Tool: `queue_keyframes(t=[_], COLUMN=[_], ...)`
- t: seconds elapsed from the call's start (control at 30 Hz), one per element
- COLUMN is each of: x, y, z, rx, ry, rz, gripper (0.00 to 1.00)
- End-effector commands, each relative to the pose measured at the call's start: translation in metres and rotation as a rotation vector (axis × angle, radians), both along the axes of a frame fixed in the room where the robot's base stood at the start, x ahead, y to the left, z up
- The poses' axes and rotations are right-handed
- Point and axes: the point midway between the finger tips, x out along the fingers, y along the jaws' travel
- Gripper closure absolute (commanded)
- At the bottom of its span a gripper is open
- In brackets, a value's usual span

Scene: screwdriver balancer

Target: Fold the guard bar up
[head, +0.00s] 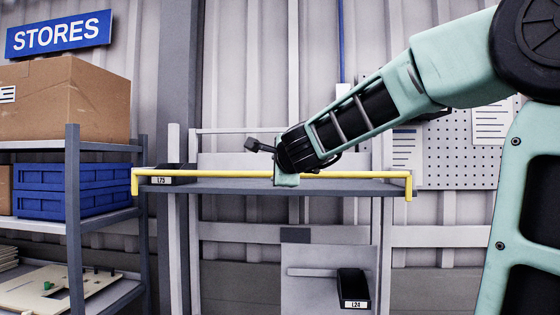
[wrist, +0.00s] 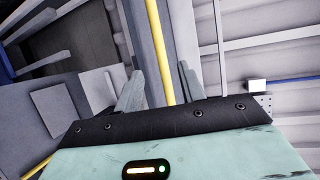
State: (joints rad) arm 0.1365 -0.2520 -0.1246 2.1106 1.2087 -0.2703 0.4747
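The yellow guard bar (head: 345,175) runs level across the front of the grey shelf (head: 225,187), with its ends bent down. My gripper (head: 287,180) is at the bar, near its middle. In the wrist view the bar (wrist: 158,45) runs between the two grey fingers of my gripper (wrist: 160,88), with a gap visible on both sides. The fingers are open and do not appear to touch it. In the head view the fingertips are hidden.
A black bin labelled L75 (head: 165,180) sits on the shelf's left end. A bin labelled L24 (head: 353,287) is below. On the left a rack (head: 73,220) holds a cardboard box (head: 65,100) and blue crates (head: 70,190). A pegboard (head: 460,140) stands at right.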

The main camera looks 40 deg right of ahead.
Motion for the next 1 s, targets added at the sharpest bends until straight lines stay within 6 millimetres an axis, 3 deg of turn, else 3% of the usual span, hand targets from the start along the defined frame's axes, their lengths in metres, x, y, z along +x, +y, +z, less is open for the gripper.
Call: queue_keyframes(t=[0.07, 0.3, 1.0], x=[-0.01, -0.023, -0.023], y=[0.003, 0.012, 0.016], z=[0.008, 0.007, 0.002], rx=[-0.002, 0.0, -0.004], ry=[0.002, 0.0, 0.006], rz=[-0.002, -0.002, 0.01], gripper=[0.6, 0.6, 0.6])
